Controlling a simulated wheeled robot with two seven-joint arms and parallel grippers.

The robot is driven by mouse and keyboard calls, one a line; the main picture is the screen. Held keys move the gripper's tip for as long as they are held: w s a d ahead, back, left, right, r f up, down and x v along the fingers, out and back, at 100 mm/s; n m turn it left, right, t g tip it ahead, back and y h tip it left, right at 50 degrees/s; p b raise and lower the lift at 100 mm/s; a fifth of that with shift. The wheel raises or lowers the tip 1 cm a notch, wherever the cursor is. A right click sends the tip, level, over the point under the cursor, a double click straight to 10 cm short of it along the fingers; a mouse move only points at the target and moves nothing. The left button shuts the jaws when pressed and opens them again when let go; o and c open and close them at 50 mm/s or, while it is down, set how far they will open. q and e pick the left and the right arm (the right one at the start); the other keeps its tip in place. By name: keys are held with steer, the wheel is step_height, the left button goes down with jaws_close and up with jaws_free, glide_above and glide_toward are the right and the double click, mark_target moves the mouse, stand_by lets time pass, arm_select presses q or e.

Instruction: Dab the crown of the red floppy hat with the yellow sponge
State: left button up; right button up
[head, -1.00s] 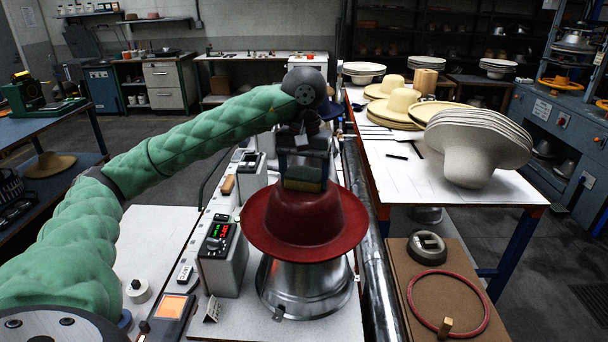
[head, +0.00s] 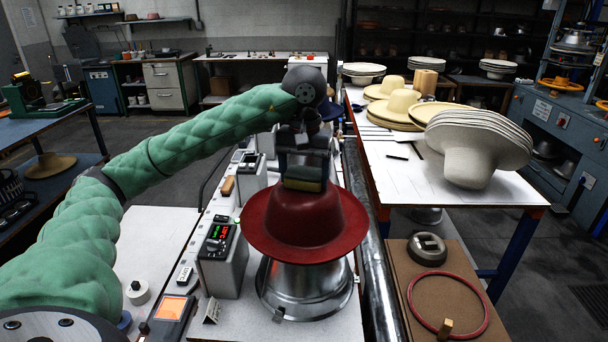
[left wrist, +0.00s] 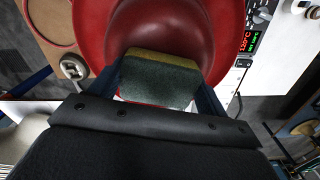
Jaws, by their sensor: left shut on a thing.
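The red floppy hat (head: 304,225) sits on a round metal stand (head: 304,288) in the middle of the head view. Its crown points up, and its brim spreads over the stand. My left gripper (head: 304,172) is right above the crown, fingers down. It is shut on the sponge (head: 304,184), which has a dark green-grey side and a yellow side. In the left wrist view the sponge (left wrist: 160,82) lies between the two fingers, against or very close to the red hat (left wrist: 190,25). I cannot tell whether they touch. My right gripper is not in view.
A control box (head: 222,255) with lit digits stands left of the hat. A metal pipe (head: 372,240) runs along the right. Further right are a brown board with a red ring (head: 448,305) and a white table with stacked pale hats (head: 475,150).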

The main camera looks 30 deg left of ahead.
arm_select(q)
step_height(320, 180, up, 2)
steer(key=shift+r+p, duration=0.1)
steer(key=shift+p, duration=0.3)
steer(key=shift+r+p, duration=1.6)
steer(key=shift+r, duration=0.55)
steer(key=shift+f, duration=0.1)
